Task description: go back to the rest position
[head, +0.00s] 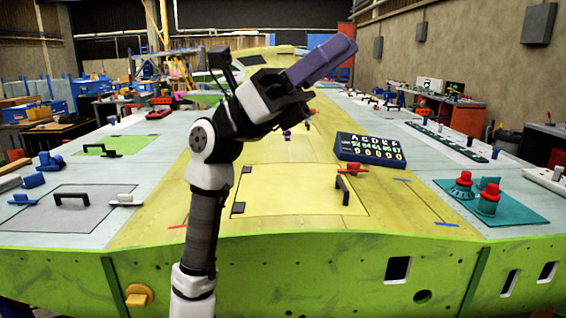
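My gripper (290,92) is raised in the upper middle of the head view, above the yellow middle strip of the wing (260,215). Its body is black, at the end of my white and grey arm. A long purple block (322,62) shows at the gripper, slanting up to the right. I cannot tell whether the fingers are closed on it, because the fingertips are not clear from this side. The gripper is apart from the wing surface.
A yellow hatch panel (300,190) with a dark handle lies below my gripper. A dark blue letter and number board (370,150) stands right of it. Red knobs sit on a teal plate (500,205). A grey panel (75,210) with a black handle lies at left.

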